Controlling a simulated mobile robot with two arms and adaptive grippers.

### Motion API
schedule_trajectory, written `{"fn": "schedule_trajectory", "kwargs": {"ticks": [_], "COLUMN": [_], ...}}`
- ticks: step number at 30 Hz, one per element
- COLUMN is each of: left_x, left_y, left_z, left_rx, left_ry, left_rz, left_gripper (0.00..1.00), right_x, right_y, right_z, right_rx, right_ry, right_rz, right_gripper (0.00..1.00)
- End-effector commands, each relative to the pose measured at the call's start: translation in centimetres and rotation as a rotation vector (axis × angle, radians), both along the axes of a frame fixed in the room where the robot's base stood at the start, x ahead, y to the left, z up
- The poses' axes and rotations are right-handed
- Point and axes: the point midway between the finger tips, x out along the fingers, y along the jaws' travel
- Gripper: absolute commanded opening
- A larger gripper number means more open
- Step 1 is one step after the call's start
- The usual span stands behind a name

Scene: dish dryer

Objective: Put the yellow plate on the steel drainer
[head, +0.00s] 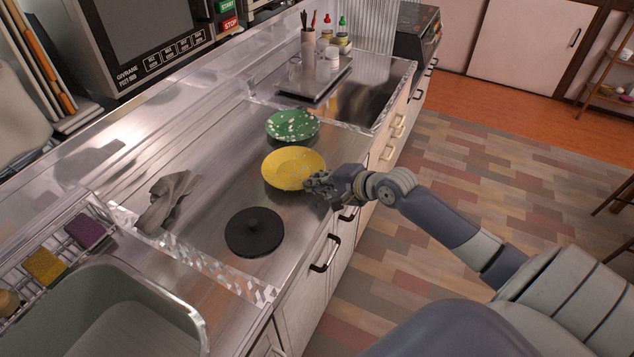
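A yellow plate (291,167) lies on the steel counter, near its front edge. My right gripper (314,183) is at the plate's right rim. Its fingers overlap the rim, and I cannot tell whether they are closed on it. A green plate with pale spots (292,125) sits just behind the yellow one. A raised steel tray (306,87), which may be the steel drainer, is further back and holds cups and utensils. My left gripper is not in view.
A round black lid (254,232) lies in front of the yellow plate. A grey cloth (169,197) lies to the left. A sink (128,328) and a wire rack with sponges (46,265) are at lower left. Bare steel lies between cloth and plates.

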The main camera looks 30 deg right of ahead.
Motion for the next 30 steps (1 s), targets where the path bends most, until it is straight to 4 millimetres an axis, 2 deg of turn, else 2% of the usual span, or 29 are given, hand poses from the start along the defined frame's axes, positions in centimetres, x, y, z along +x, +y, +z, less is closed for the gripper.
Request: {"fn": "schedule_trajectory", "kwargs": {"ticks": [8, 24, 27, 28, 30], "left_x": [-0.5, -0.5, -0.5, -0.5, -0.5], "left_y": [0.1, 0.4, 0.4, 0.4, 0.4], "left_z": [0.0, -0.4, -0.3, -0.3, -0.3], "left_rx": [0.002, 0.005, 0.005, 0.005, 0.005], "left_ry": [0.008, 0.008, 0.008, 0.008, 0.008], "left_rz": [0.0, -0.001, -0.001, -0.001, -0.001], "left_gripper": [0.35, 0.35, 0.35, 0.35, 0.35], "right_x": [0.1, 0.1, 0.0, 0.0, 0.0], "right_y": [0.0, 0.0, 0.0, 0.0, 0.0], "right_z": [0.1, -1.0, -1.0, -1.0, -1.1], "right_rx": [0.001, 0.001, 0.001, 0.001, 0.0], "right_ry": [-0.004, -0.004, -0.003, -0.003, -0.001], "right_rz": [0.0, 0.0, 0.0, 0.0, 0.0], "right_gripper": [0.0, 0.0, 0.25, 0.28, 0.28]}}
